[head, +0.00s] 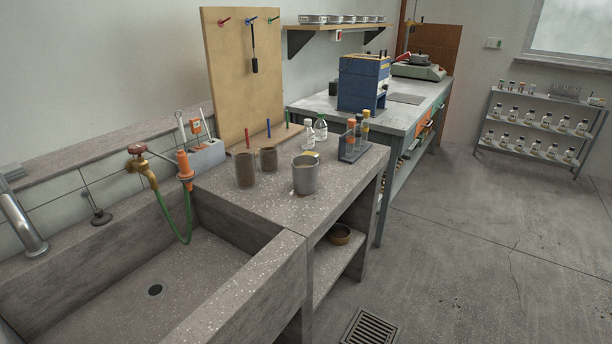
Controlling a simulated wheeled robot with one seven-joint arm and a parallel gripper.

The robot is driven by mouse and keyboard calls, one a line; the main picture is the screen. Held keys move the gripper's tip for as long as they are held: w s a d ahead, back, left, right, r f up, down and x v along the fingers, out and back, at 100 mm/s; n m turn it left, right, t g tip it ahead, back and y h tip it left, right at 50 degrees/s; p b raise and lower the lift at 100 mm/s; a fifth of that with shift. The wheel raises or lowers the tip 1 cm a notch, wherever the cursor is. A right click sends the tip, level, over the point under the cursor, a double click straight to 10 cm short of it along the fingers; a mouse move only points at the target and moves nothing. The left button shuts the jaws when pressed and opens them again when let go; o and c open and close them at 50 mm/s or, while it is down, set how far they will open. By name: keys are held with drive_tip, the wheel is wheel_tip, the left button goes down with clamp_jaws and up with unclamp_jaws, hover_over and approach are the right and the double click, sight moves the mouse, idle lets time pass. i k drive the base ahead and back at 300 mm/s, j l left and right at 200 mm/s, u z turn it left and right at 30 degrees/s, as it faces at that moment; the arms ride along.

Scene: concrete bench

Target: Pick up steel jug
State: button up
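The steel jug (305,176) appears to be the grey, open-topped vessel standing upright on the speckled concrete bench, near its front edge. Its rim faces up and a pale spout or lip shows at its back. My gripper is not in the head view, so its place relative to the jug cannot be seen.
Two brownish beakers (245,170) (268,158) stand left of the jug. Small bottles (320,128) and a tube rack (353,146) stand behind it. A concrete sink (215,260) with a green hose (187,222) lies at the front left. The floor (450,260) to the right is open.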

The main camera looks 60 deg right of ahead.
sight(308, 173)
drive_tip(key=i+z, duration=0.3)
drive_tip(key=i, duration=0.35)
drive_tip(key=z, duration=2.1)
